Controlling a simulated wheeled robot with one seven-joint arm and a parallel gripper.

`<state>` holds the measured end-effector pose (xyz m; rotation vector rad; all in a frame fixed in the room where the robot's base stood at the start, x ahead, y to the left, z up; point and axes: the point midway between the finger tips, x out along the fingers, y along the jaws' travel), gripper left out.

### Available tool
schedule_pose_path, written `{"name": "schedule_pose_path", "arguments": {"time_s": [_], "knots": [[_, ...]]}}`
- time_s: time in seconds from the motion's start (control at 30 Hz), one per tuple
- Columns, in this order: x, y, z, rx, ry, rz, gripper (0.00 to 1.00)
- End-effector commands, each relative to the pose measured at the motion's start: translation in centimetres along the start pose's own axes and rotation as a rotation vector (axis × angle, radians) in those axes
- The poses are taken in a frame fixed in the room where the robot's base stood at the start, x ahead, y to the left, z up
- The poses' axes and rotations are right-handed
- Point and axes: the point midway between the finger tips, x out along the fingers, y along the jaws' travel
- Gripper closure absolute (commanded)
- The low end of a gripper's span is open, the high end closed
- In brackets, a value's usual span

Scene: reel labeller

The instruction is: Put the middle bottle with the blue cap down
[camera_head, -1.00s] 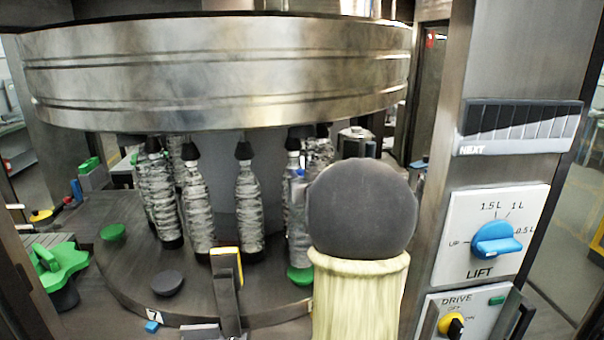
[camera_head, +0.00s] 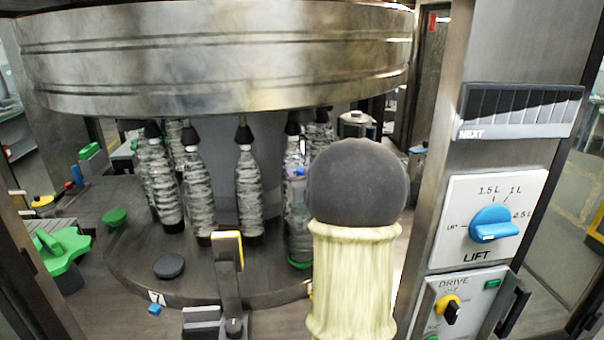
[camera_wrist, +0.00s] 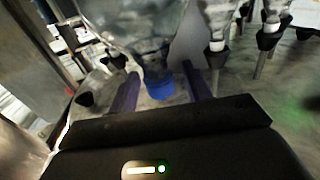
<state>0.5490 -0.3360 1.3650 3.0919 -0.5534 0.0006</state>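The clear bottle with the blue cap (camera_head: 299,222) stands upright at a green pad (camera_head: 300,264) near the right front of the round table, in the head view. My arm partly covers it there. In the wrist view its blue cap (camera_wrist: 160,90) lies between the two fingers of my gripper (camera_wrist: 160,72), with the clear body at the top of the picture. Gaps show between the cap and both fingers, so my gripper looks open around the cap. The gripper is hidden behind my arm in the head view.
A big metal drum (camera_head: 210,60) hangs above several bottles with black tops (camera_head: 248,185). A yellow-edged post (camera_head: 228,265) stands in front. A dark pad (camera_head: 169,266) is empty. The control panel with the lift knob (camera_head: 494,224) is close on the right.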

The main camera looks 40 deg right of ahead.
Motion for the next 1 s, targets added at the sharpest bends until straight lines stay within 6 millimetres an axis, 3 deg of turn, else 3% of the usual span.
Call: {"name": "schedule_pose_path", "arguments": {"time_s": [0.27, 0.37, 1.0], "knots": [[0.0, 0.0, -0.4, 0.000, 0.000, 0.000, 0.51], [-1.0, 0.0, -0.1, -0.001, 0.001, 0.000, 0.51], [-11.2, 0.0, -0.1, -0.001, 0.002, 0.001, 0.51]]}}
